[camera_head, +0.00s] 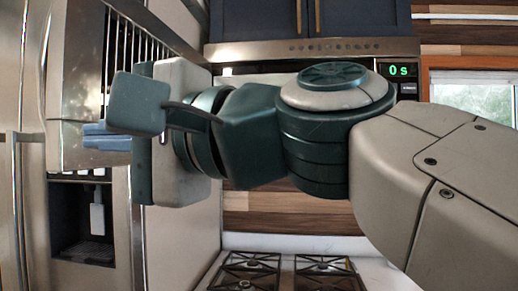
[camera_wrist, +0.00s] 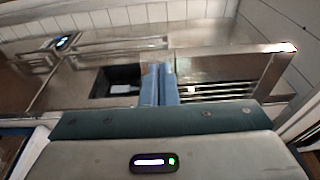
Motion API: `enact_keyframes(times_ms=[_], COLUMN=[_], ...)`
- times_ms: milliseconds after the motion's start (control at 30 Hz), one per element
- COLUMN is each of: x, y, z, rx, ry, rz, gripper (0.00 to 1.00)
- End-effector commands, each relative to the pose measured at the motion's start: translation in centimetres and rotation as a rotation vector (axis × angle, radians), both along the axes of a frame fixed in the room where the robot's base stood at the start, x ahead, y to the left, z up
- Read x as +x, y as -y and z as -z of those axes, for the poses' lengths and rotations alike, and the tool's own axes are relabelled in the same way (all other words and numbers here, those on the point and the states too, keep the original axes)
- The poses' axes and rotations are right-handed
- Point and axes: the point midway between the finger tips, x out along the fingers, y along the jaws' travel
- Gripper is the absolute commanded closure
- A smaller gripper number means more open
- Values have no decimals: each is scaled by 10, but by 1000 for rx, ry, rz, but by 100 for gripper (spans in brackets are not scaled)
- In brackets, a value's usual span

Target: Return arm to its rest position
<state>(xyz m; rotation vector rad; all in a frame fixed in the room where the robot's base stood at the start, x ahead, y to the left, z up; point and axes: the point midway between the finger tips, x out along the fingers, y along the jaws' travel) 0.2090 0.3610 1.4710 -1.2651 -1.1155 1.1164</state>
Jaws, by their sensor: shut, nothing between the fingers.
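My arm crosses the head view from the lower right toward the left, raised in front of the kitchen wall. My gripper (camera_head: 90,136) is at the arm's left end, with its blue fingers pointing left toward the steel fridge front (camera_head: 92,155). In the wrist view the two blue fingers of my gripper (camera_wrist: 158,72) lie side by side, shut with nothing between them. I cannot tell how much space separates the fingertips from the fridge.
The fridge has a dark dispenser recess (camera_head: 75,225) and a slatted vent (camera_head: 125,45). Dark cabinets (camera_head: 355,18) hang above a steel hood (camera_head: 250,50). A stovetop (camera_head: 285,272) lies below my arm. A window (camera_head: 475,97) is at the right.

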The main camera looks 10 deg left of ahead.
Motion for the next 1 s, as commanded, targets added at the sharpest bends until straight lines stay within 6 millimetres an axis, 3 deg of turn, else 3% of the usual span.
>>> enact_keyframes(times_ms=[267,367,433,567,700,867,1000], x=[-2,14,35,87,133,155,147], y=[9,12,18,48,101,179,254], z=[1,16,38,104,188,280,354], rx=[-5,-48,-117,-323,-594,-915,-1190], ry=[1,16,37,90,134,152,137], rz=[4,43,94,221,322,363,324], gripper=[100,100,100,100,100,100,100])
